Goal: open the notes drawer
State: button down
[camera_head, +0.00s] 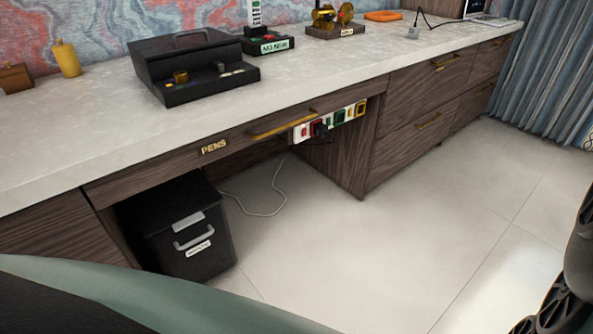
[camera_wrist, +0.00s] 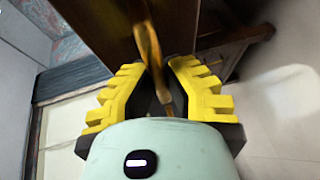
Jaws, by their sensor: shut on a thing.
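My gripper (camera_wrist: 160,70) shows only in the wrist view, with its yellow fingers shut on a brass bar handle (camera_wrist: 149,38). The handle is on a dark brown wooden front (camera_wrist: 103,28). No label shows on this front, and I cannot tell which drawer it is or how far out it stands. In the head view the wide middle drawer (camera_head: 232,138) carries a PENS label and a brass handle (camera_head: 283,123). A plain wooden front (camera_head: 50,243) is at the lower left. No notes label is readable.
The pale desk top (camera_head: 330,72) holds a black box-like unit (camera_head: 190,68), a yellow bottle (camera_head: 66,60) and a small labelled stand (camera_head: 265,43). A black bin (camera_head: 180,225) stands under the desk. Several brass-handled drawers (camera_head: 425,85) are on the right. The tiled floor (camera_head: 400,240) is clear.

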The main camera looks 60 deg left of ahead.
jog(key=shift+a+f, duration=0.1)
jog(key=shift+f, duration=0.05)
jog(key=c, duration=1)
grip_release()
jog(key=v, duration=1.2)
